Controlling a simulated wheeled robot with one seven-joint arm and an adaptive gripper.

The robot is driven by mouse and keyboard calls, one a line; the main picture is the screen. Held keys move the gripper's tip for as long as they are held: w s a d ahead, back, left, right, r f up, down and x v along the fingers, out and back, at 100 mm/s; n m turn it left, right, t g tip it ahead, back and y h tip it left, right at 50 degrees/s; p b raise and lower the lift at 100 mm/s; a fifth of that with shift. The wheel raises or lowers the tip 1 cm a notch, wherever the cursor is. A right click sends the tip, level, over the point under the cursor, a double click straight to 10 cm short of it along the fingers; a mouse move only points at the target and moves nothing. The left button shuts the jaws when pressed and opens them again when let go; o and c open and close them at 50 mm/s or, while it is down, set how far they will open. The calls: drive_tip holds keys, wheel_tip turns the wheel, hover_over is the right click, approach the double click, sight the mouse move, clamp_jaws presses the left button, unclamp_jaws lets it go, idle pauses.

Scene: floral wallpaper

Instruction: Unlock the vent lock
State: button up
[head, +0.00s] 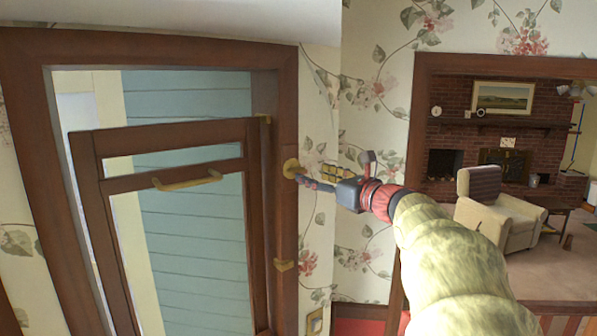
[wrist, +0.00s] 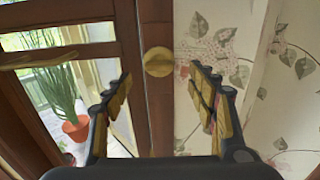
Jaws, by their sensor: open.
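A round brass knob (head: 291,168) sits on the brown wooden door frame, at the right of the doorway. It is the likeliest vent lock, but I see no label or keyhole. In the wrist view the knob (wrist: 158,62) is just beyond the fingertips, between them across the picture. My gripper (head: 308,177) is open and comes from the right, close to the knob. The wrist view shows both yellow-padded fingers spread and nothing held between them (wrist: 161,78). I cannot tell whether a fingertip touches the knob.
A brown framed door (head: 173,185) with a brass bar handle (head: 187,181) stands left of the knob. A small brass fitting (head: 286,265) is lower on the frame. Floral wallpaper (head: 345,235) lies to the right. A potted cactus (wrist: 72,125) shows through the door.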

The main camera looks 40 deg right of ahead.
sight(299, 169)
drive_tip(key=w+p, duration=0.1)
drive_tip(key=w, duration=0.4)
drive_tip(key=shift+w+d, duration=0.2)
drive_tip(key=shift+w+a+r, duration=0.1)
drive_tip(key=shift+w+r, duration=0.05)
drive_tip(key=shift+w, duration=0.7)
drive_tip(key=shift+c, duration=0.6)
drive_tip(key=c, duration=1.1)
